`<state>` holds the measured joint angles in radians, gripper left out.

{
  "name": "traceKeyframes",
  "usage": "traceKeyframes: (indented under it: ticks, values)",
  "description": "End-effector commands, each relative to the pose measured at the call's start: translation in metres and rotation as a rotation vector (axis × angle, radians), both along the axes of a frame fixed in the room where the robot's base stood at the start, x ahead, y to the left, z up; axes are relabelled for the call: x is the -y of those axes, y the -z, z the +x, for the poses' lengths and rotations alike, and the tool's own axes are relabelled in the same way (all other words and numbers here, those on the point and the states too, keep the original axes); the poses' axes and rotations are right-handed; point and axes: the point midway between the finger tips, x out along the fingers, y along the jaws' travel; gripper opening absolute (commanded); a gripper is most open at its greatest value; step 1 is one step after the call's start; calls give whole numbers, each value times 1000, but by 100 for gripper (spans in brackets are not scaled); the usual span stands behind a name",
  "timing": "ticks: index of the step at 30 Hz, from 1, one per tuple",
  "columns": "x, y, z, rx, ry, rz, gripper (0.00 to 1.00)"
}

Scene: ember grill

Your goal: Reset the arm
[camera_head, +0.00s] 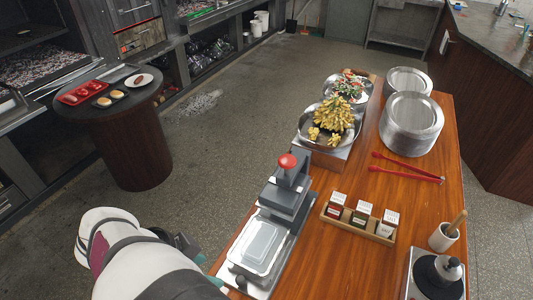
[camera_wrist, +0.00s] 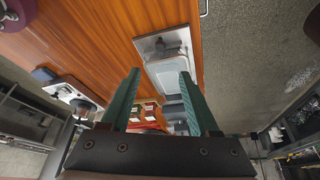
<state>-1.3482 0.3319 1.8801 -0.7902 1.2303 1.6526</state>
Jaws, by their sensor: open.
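My gripper (camera_wrist: 155,98) shows in the wrist view with its two green fingers spread apart and nothing between them. In the head view my white arm reaches in from the bottom left, and the gripper is mostly hidden behind it, left of the wooden counter (camera_head: 400,200). The grey press with a red knob (camera_head: 287,162) and a clear-lidded tray (camera_head: 262,245) stand at the counter's near left edge. The tray also shows in the wrist view (camera_wrist: 168,70), beyond and between the fingers.
A spice box (camera_head: 358,222), red tongs (camera_head: 408,168), stacked plates (camera_head: 411,122) and a pan of yellow food (camera_head: 332,118) are on the counter. A mortar (camera_head: 443,238) stands at the right. A round table (camera_head: 125,100) holds a red tray and buns. The floor between is clear.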

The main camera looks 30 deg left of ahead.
Motion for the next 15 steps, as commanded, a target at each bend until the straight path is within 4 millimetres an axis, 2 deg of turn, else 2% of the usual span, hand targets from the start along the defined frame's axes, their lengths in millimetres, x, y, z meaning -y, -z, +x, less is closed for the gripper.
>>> traceKeyframes:
  ticks: [9, 11, 14, 15]
  values:
    - [0, -3, -1, 0, 1, -1, 62]
    - [6, -5, 4, -8, 8, -4, 62]
    - [48, -16, 28, -72, 45, -24, 62]
    - [78, -23, 40, -118, 67, -30, 62]
